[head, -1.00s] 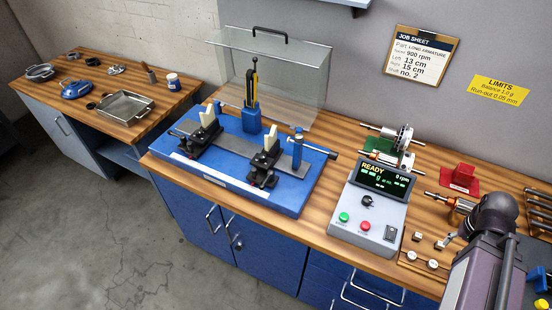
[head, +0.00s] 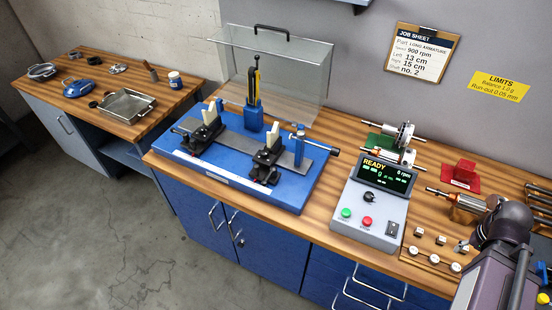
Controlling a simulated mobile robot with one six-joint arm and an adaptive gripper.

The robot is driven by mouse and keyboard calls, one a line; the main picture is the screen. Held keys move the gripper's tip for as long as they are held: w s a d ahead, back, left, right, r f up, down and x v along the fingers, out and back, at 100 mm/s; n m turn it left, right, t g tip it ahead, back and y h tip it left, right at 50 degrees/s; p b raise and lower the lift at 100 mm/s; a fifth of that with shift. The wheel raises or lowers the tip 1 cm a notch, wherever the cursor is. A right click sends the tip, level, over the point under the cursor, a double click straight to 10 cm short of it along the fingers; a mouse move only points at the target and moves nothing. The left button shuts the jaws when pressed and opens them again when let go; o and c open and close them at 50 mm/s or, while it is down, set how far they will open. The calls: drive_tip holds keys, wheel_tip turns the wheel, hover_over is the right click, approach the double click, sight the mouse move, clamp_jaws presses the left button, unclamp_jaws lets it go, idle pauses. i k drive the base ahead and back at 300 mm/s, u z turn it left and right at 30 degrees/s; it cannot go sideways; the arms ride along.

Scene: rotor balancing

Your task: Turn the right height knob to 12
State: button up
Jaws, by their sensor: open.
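The blue balancing machine (head: 290,196) stands on the wooden bench. Its right support (head: 268,157) has a pale notched top and dark fittings at its foot (head: 262,175). The right height knob and its setting are too small to make out. The left support (head: 208,130) looks alike. The job sheet (head: 418,52) on the wall reads Left 13 cm, Right 15 cm, not 12. My arm comes in at the lower right, well away from the machine.
The control box (head: 372,205) reads READY, 0 rpm. A clear hinged guard (head: 285,75) stands raised behind the supports. A side bench (head: 60,100) holds a tray and tools.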

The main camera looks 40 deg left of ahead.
sight(264, 154)
drive_tip(key=k, duration=1.4)
drive_tip(key=u, duration=1.65)
drive_tip(key=i, duration=1.05)
drive_tip(key=z, duration=0.05)
